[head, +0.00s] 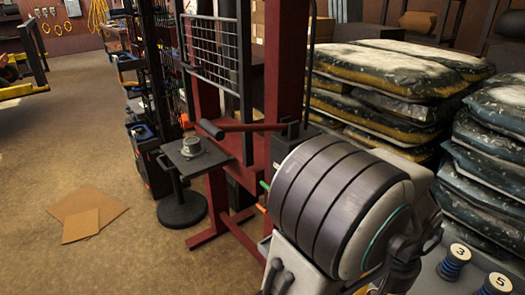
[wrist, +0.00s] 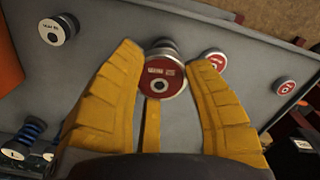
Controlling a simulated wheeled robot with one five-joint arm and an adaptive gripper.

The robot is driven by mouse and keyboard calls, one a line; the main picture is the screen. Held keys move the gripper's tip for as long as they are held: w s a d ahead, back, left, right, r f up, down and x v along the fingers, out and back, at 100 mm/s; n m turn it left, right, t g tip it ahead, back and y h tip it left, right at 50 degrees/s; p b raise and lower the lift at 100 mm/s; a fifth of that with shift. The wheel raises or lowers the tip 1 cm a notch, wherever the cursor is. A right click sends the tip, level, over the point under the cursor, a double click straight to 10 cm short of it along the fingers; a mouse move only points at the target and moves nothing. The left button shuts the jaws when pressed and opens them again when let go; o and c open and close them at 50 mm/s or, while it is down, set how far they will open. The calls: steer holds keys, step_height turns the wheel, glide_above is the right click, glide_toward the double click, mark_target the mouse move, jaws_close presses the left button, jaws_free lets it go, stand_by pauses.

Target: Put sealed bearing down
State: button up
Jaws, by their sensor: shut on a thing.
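In the wrist view my gripper (wrist: 163,75) has its two yellow fingers shut on a spool-like piece with a red face and a small white label, which I take for the sealed bearing (wrist: 170,88). Its label is too small to read surely. It is over a grey tray surface (wrist: 110,22); I cannot tell whether it touches that surface. In the head view my arm hides the gripper and the held piece almost wholly.
Similar red-faced pieces (wrist: 213,60) and (wrist: 285,87) stand to the right on the grey surface, a white-faced one (wrist: 56,30) at upper left and a blue one (wrist: 27,142) at lower left. A small stand (head: 184,178) bears a metal part (head: 191,146). Stacked bags (head: 400,75) fill the right.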

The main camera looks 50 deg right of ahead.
steer(key=w+d+f+n, duration=0.1)
steer(key=w+d+n, duration=0.15)
steer(key=w, duration=0.45)
steer(key=w+d+f+n, duration=0.1)
steer(key=w+d+n, duration=0.15)
steer(key=w, duration=0.45)
steer(key=w+a+f+n, duration=0.1)
steer(key=w+a+f, duration=0.1)
steer(key=w, duration=0.6)
steer(key=w+a+f+n, duration=0.1)
steer(key=w+n, duration=0.1)
steer(key=w, duration=0.6)
steer(key=w+a+f+n, duration=0.3)
steer(key=w+a, duration=0.7)
steer(key=a, duration=0.4)
steer(key=w+a+f+n, duration=0.4)
steer(key=w+a, duration=0.6)
steer(key=a, duration=0.4)
steer(key=shift+w+a+f+p, duration=0.25)
steer(key=shift+w+f+p, duration=0.05)
steer(key=shift+p, duration=0.05)
steer(key=shift+w, duration=0.1)
